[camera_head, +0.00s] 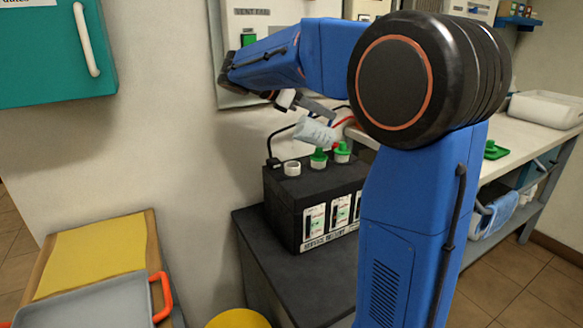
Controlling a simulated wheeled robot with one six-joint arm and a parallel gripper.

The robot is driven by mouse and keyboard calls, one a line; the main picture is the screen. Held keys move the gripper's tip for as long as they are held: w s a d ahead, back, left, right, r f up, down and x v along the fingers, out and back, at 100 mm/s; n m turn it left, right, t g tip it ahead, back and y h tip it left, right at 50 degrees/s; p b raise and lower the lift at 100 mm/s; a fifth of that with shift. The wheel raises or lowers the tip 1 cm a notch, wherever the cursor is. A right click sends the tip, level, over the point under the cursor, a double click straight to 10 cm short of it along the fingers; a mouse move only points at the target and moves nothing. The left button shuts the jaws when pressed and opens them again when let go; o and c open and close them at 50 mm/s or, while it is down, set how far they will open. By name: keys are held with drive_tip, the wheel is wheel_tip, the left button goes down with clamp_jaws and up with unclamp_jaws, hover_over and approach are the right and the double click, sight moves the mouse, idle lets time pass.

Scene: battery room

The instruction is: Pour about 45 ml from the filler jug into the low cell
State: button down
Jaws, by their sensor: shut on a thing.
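My gripper (318,112) is shut on a small pale jug (314,131), which it holds in the air above the battery. The jug looks tilted; its contents and any stream cannot be made out. The black battery (283,206) sits on a dark stand. A white open-looking cell neck (292,168) is at the left of its top, below and left of the jug. Two green caps (318,158) and (342,152) sit to its right. White level labels (313,226) are on the battery's front; their levels are too small to read. My arm hides the battery's right end.
A black cable and a red cable (344,121) run close to the jug. A wall panel (228,60) is behind my arm. A workbench (525,140) with a white tray (545,109) is at right. A grey tray (95,303) and yellow bin (238,319) are at lower left.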

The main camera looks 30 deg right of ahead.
drive_tip(key=shift+a, duration=0.1)
drive_tip(key=shift+s+d+h, duration=0.25)
drive_tip(key=shift+d+h, duration=0.05)
drive_tip(key=shift+d, duration=0.3)
idle(0.9)
drive_tip(key=shift+f+h+p, duration=0.1)
drive_tip(key=shift+h+p, duration=0.3)
drive_tip(key=shift+p, duration=0.3)
idle(0.9)
